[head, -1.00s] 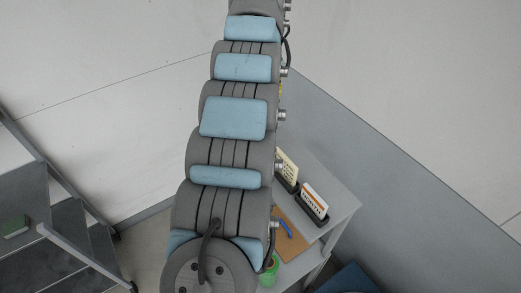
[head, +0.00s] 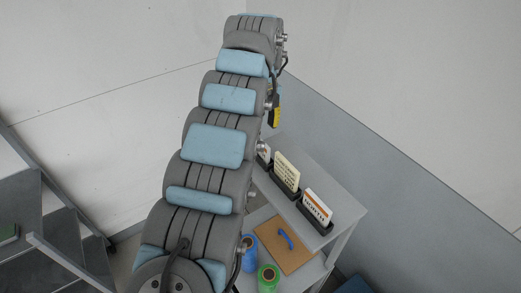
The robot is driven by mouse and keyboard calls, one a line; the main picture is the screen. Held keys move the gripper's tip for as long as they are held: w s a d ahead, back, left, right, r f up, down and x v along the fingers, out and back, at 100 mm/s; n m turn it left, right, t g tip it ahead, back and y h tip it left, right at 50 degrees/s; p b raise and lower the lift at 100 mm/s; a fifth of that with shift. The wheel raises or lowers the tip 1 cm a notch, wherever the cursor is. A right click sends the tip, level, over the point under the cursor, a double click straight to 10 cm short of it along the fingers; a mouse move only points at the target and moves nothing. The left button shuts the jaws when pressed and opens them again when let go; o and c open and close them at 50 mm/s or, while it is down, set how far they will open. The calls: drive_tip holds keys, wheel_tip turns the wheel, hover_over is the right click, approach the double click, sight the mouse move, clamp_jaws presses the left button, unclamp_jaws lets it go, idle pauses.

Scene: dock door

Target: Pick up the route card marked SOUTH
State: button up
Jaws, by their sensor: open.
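Several route cards stand in dark holders on the grey shelf unit (head: 338,192) right of my arm. The nearest is a white card with an orange band (head: 317,207); its dark lettering is too small to read surely. Behind it stands a cream card (head: 286,170) with small dark text. A third pale card (head: 265,153) at the back is partly hidden by my arm. I cannot tell which card is marked SOUTH. My gripper's fingers are not visible. A yellow and black piece (head: 275,111) shows beside my arm; I cannot tell whether it belongs to the gripper.
A brown board with a blue object (head: 285,239) lies on the lower shelf. A blue roll (head: 249,250) and a green roll (head: 268,277) are beside it. A grey wall panel (head: 410,190) stands right of the shelf. Steps with a rail (head: 65,262) are at the left.

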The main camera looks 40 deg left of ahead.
sight(260, 140)
drive_tip(key=shift+s+a+f+p, duration=0.15)
drive_tip(key=shift+s+f+p, duration=0.1)
drive_tip(key=shift+f, duration=0.45)
drive_tip(key=shift+s+a+f+p, duration=0.1)
drive_tip(key=shift+s+f+p, duration=0.1)
drive_tip(key=shift+f, duration=0.5)
drive_tip(key=shift+w+f, duration=0.1)
drive_tip(key=shift+f, duration=1)
clamp_jaws()
